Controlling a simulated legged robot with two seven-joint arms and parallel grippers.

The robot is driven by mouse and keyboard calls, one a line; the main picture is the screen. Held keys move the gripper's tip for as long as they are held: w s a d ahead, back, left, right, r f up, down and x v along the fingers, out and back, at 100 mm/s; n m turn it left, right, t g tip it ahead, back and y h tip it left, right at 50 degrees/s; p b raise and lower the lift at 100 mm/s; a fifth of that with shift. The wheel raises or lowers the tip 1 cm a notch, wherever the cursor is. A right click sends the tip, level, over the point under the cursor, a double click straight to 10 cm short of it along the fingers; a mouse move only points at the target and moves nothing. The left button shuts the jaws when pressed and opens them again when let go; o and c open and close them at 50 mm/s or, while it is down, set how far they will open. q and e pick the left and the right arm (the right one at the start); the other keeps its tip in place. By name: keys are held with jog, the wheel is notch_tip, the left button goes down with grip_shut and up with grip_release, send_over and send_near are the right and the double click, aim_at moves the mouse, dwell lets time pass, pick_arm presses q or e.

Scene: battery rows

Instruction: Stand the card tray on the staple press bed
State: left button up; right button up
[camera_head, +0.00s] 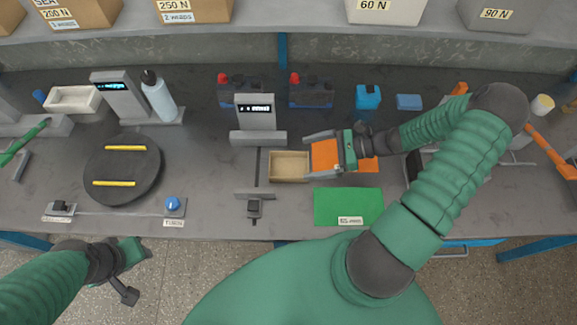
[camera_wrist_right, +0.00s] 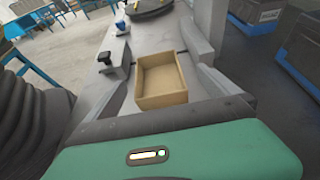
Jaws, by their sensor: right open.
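The card tray (camera_head: 289,167) is a small open tan box, empty and upright, at the middle of the bench. The staple press (camera_head: 255,113) stands behind and left of it, with a lit display and a narrow dark slot running forward. The tray lies just right of that slot; I cannot tell if it touches the bed. My right gripper (camera_head: 308,156) is open, with its fingertips at the tray's right end. In the right wrist view the tray (camera_wrist_right: 162,80) lies ahead between the grey fingers. My left gripper (camera_head: 128,270) hangs off the bench front; its jaws are unclear.
An orange mat (camera_head: 368,164) lies under my right gripper, and a green mat (camera_head: 348,202) in front. A black knob block (camera_head: 254,206) stands at the front of the slot. A dark turntable (camera_head: 122,168) is left. Batteries (camera_head: 311,94) stand behind.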

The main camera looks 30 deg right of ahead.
aim_at(289, 168)
jog(key=x, duration=0.7)
jog(key=shift+a+f, duration=0.3)
jog(key=shift+f, duration=0.1)
jog(key=c, duration=1.4)
